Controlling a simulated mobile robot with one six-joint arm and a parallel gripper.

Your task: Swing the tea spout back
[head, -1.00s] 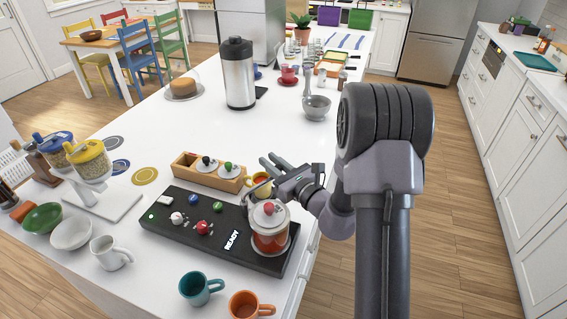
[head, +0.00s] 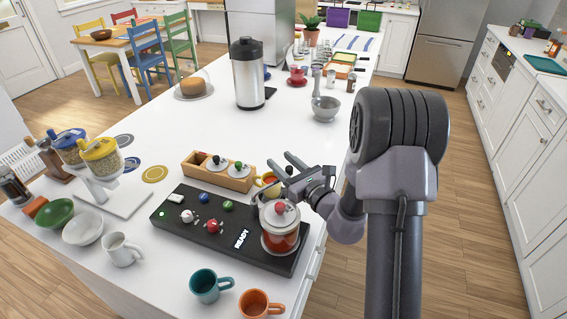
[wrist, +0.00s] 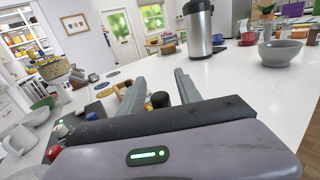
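The tea maker is a glass pot of red-brown tea (head: 281,238) with a red-knobbed lid, at the right end of a black base (head: 215,238) marked READY. A grey part shows at the pot's upper left, but I cannot clearly make out the spout. My gripper (head: 279,160) is just behind the pot, with its fingers apart and nothing held. In the wrist view my gripper (wrist: 158,79) is also open, and a black rounded knob (wrist: 160,100) shows between the fingers. I cannot tell whether it belongs to the spout.
A wooden box (head: 205,174) with lidded jars stands behind the base. A teal mug (head: 205,286) and an orange mug (head: 254,304) stand in front. A steel urn (head: 248,80) and a grey bowl (head: 325,112) stand farther back. The counter between is clear.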

